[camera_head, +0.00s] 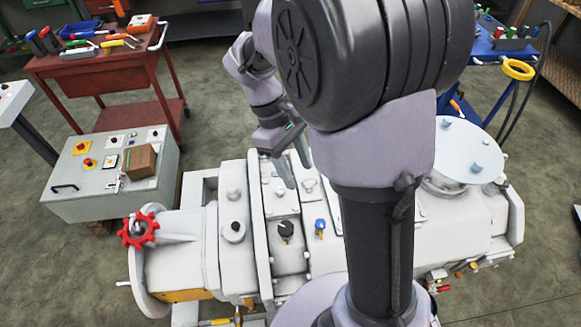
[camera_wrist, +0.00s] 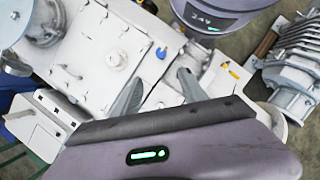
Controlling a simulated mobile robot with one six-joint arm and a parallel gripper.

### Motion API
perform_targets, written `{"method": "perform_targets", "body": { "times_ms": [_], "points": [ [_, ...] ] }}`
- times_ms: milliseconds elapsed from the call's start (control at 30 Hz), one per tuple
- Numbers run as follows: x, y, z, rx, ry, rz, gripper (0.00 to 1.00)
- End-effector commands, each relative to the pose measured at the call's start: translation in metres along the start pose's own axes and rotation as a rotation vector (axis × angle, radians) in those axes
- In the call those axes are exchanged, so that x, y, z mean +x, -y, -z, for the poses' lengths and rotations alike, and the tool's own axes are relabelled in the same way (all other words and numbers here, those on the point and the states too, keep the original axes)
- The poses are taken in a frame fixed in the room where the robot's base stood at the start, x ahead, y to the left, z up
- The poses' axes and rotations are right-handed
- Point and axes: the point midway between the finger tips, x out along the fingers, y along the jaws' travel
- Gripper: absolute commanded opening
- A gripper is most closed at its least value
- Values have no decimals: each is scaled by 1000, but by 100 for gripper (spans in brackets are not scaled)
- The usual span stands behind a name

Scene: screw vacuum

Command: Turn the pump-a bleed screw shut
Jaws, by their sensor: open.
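My gripper (camera_head: 294,172) hangs open over the white pump machine (camera_head: 180,250), above its top plates, with nothing seen between the fingers. In the wrist view its two fingers (camera_wrist: 158,86) stand apart over the white housing. The machine's top carries a black knob (camera_head: 286,230) and a blue knob (camera_head: 320,226), both nearer the camera than the fingertips. I cannot tell which fitting is the pump-a bleed screw. My arm hides part of the machine.
A red handwheel (camera_head: 138,230) sticks out at the machine's left end. A grey control box (camera_head: 70,192) with a cardboard box (camera_head: 139,161) on it stands to the left. A red tool cart (camera_head: 90,62) is behind. A round pale plate (camera_head: 455,150) tops the machine's right side.

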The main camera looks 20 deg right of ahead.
Motion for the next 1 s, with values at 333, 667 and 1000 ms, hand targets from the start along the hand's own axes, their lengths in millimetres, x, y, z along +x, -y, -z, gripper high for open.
{"method": "perform_targets", "body": {
  "times_ms": [333,667,1000],
  "points": [
    [109,1,3,4,-1,3,50],
    [158,1,2,4,-4,1,50],
    [160,1,1,4,-4,1,44]
  ]
}}
